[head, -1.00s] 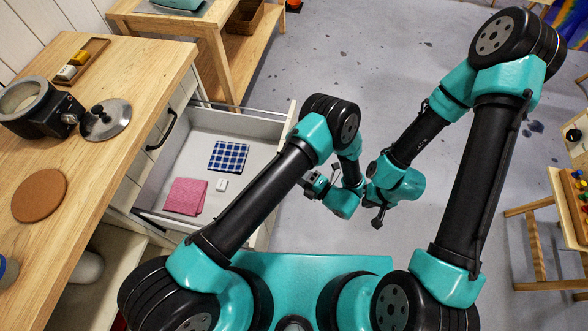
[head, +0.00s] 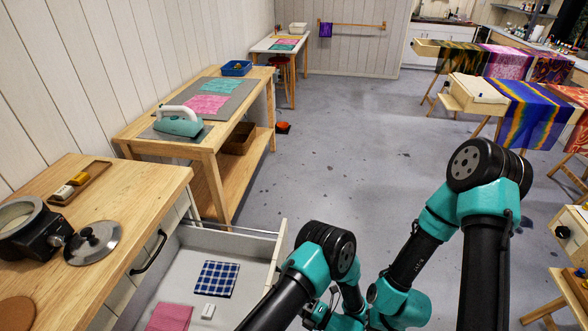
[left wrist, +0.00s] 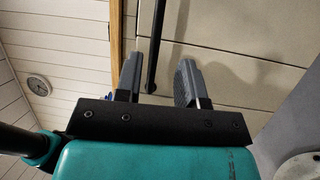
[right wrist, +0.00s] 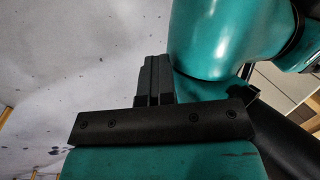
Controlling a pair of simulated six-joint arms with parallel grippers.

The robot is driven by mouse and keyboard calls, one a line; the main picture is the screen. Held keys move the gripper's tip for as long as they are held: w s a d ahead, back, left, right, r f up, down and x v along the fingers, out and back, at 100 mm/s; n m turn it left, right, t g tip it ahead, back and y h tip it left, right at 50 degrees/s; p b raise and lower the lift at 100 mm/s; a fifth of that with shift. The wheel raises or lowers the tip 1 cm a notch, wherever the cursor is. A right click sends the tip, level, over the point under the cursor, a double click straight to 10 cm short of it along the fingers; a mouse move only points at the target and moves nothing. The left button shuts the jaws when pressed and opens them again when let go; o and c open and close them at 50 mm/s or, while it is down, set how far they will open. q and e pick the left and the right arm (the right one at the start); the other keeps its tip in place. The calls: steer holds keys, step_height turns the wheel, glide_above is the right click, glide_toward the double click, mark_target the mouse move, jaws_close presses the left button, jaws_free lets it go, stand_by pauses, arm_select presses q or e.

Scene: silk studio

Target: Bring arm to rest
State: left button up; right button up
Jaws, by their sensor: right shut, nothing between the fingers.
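My two teal and black arms show at the lower right of the head view, both folded with the forearms close together in front of my base. My left gripper (left wrist: 158,78) shows in the left wrist view with its two fingers apart and nothing between them. It faces a pale cabinet front with a dark bar handle (left wrist: 155,45). My right gripper (right wrist: 156,72) shows in the right wrist view with its fingers together and empty, beside a teal arm link. In the head view the gripper tips are mostly hidden or cut off.
An open drawer (head: 180,268) left of my arms holds a blue checked cloth (head: 217,278), a pink cloth (head: 169,318) and a small white block (head: 208,311). A wooden counter (head: 130,188) stands at left, and an ironing table (head: 140,128) behind it. The grey floor (head: 340,140) ahead is clear.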

arm_select(q)
steer(key=x, duration=0.5)
steer(key=shift+w+d+r, duration=0.1)
steer(key=shift+w+r, duration=0.15)
steer(key=shift+r, duration=0.1)
arm_select(e)
steer(key=o, duration=0.3)
steer(key=shift+w+a+n, duration=0.2)
steer(key=shift+w+a, duration=0.15)
steer(key=shift+w, duration=0.25)
steer(key=shift+w+a+n, duration=0.2)
steer(key=shift+w+a, duration=0.15)
steer(key=shift+w, duration=0.25)
steer(key=shift+s, duration=0.1)
arm_select(q)
steer(key=shift+w, duration=0.1)
